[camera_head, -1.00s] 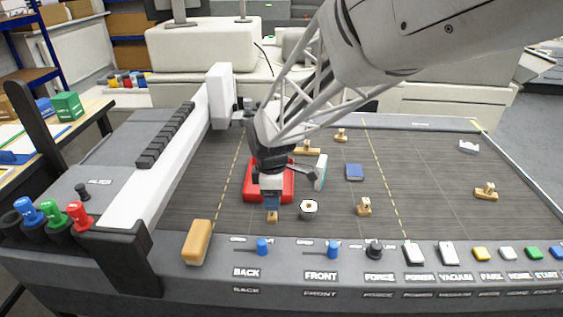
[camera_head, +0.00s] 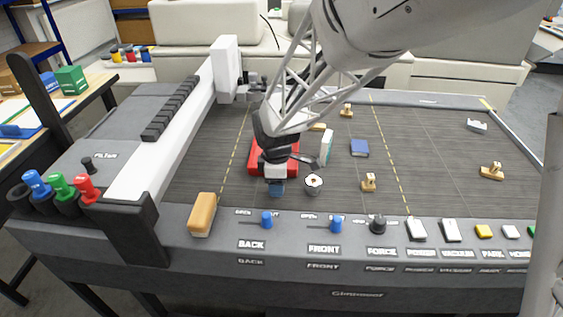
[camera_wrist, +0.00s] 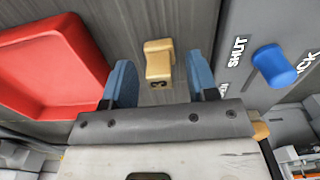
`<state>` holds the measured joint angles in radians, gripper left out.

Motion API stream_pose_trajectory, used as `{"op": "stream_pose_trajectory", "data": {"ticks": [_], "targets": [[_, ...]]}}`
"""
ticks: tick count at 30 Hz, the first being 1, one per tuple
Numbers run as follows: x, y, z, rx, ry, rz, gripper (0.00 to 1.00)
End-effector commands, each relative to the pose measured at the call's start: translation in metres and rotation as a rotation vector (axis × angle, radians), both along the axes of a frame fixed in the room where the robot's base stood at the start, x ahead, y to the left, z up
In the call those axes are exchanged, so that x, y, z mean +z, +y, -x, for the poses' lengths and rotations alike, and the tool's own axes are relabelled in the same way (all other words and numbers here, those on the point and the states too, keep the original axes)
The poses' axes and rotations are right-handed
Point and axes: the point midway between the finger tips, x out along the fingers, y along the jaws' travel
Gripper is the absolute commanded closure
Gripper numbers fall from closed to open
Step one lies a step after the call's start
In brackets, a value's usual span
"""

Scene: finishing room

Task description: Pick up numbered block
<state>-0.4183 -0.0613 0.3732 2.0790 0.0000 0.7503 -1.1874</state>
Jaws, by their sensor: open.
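My gripper (camera_head: 277,189) is low over the dark table bed, just in front of the red tray. In the wrist view its two blue fingers (camera_wrist: 161,82) are apart, with a small wooden block (camera_wrist: 158,60) in the gap between them. The block has a stepped shape and a dark mark on its end that looks like a 3. A gap shows on each side of it, so the fingers do not appear to grip it. In the head view the gripper hides this block.
The red tray (camera_head: 256,163) is close behind the gripper. A white-topped round piece (camera_head: 313,184) stands just right. Other wooden pieces (camera_head: 369,183) (camera_head: 491,171), a blue block (camera_head: 360,148) and a green-white block (camera_head: 327,147) lie around. The control panel with a blue knob (camera_wrist: 274,66) is close in front.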

Motion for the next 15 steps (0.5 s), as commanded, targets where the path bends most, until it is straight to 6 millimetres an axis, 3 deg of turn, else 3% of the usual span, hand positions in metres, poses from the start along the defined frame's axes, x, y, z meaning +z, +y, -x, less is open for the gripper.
{"op": "stream_pose_trajectory", "data": {"ticks": [11, 15], "targets": [[0.0003, 0.0000, 0.0001, 0.000, 0.000, 0.000, 0.47], [0.0003, 0.0000, 0.0001, 0.000, 0.000, 0.000, 0.64]]}}
